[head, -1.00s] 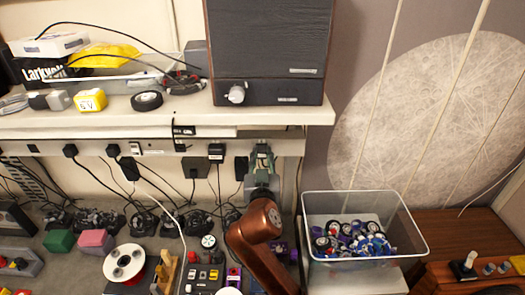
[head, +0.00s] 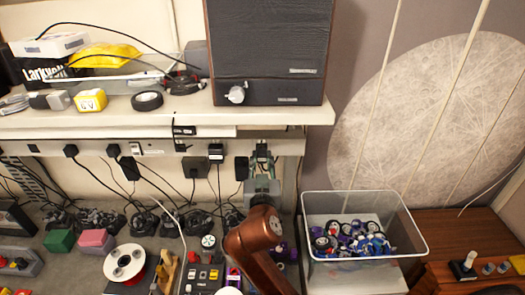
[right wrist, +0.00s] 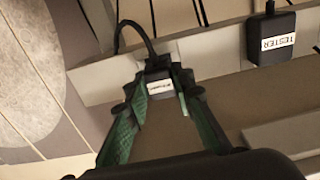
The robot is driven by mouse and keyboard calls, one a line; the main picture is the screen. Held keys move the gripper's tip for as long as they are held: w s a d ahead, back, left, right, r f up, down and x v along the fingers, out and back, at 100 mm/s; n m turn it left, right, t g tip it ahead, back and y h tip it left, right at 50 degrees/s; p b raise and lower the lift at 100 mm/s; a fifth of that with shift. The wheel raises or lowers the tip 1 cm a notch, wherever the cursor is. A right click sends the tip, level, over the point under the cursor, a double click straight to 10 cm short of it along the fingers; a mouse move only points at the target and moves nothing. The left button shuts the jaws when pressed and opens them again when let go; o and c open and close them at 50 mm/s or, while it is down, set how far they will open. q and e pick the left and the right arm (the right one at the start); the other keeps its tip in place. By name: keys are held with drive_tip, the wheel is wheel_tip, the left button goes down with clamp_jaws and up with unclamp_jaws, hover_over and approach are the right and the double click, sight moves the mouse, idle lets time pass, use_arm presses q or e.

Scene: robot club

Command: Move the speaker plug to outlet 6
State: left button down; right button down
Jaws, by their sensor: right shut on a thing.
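My right gripper (head: 262,165) comes up from below at the right end of the outlet rail (head: 100,148). Its green-padded fingers are shut on a small dark plug with a white label (head: 262,149), which I take for the speaker plug. In the right wrist view the plug (right wrist: 160,84) sits between the fingertips (right wrist: 161,74), its black cable curving away. The plug is at the rail; I cannot tell whether it is seated. Outlet numbers are not legible, so I cannot pick out outlet 6. My left gripper is not in view.
Other plugs (head: 71,151) and a large adapter (head: 195,167) fill parts of the rail. A clear bin (head: 413,235) stands right. A speaker cabinet (head: 268,50) stands above.

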sight(262, 160)
drive_tip(key=shift+s, duration=0.2)
idle(0.3)
drive_tip(key=shift+s, duration=1.65)
